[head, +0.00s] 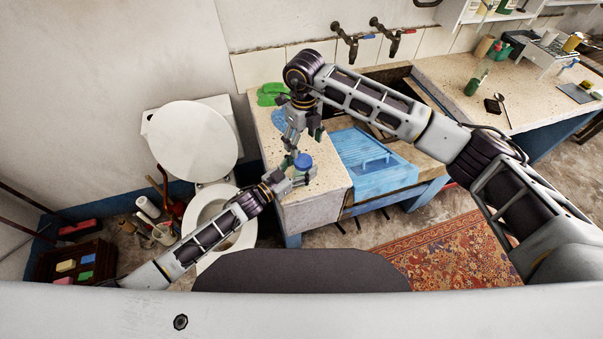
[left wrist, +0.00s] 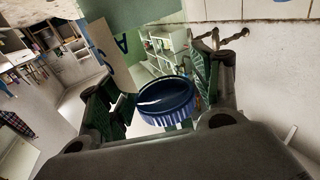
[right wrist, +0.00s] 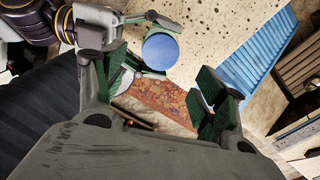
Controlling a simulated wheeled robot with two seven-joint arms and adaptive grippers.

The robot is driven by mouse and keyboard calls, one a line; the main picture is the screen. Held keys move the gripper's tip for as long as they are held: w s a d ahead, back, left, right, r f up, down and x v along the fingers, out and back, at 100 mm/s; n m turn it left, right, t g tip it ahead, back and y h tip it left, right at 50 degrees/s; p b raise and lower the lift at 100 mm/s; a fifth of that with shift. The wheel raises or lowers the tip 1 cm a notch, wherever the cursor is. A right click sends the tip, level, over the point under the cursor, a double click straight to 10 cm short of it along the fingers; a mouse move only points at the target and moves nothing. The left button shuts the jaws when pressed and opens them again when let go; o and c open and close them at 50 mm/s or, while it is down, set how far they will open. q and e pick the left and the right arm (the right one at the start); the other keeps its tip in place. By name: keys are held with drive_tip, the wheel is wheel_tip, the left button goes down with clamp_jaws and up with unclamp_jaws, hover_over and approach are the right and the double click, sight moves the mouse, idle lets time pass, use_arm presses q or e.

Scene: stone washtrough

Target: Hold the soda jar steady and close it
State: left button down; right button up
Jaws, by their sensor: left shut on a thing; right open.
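The soda jar (head: 303,174) stands at the counter's front left, mostly hidden by my left gripper (head: 299,177). Its round blue lid (head: 303,161) is on top; I cannot tell how tightly it sits. In the left wrist view the lid (left wrist: 166,99) shows between the two green-padded fingers. My left gripper is shut on the jar from the left. My right gripper (head: 300,139) is open and empty, pointing down just above the lid. In the right wrist view the lid (right wrist: 160,51) lies off toward the left finger, apart from the pads.
A blue washboard (head: 368,160) lies over the trough right of the jar. A green cloth (head: 271,93) and a blue thing (head: 283,118) lie behind on the speckled counter (head: 318,199). Taps (head: 350,42) are on the wall. A toilet (head: 193,140) stands left.

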sight(303, 160)
drive_tip(key=shift+f, duration=0.1)
drive_tip(key=shift+f, duration=3.9)
drive_tip(key=c, duration=1.1)
drive_tip(key=shift+m, duration=0.7)
drive_tip(key=o, duration=1.1)
drive_tip(key=shift+o, duration=0.2)
drive_tip(key=shift+r, duration=2.25)
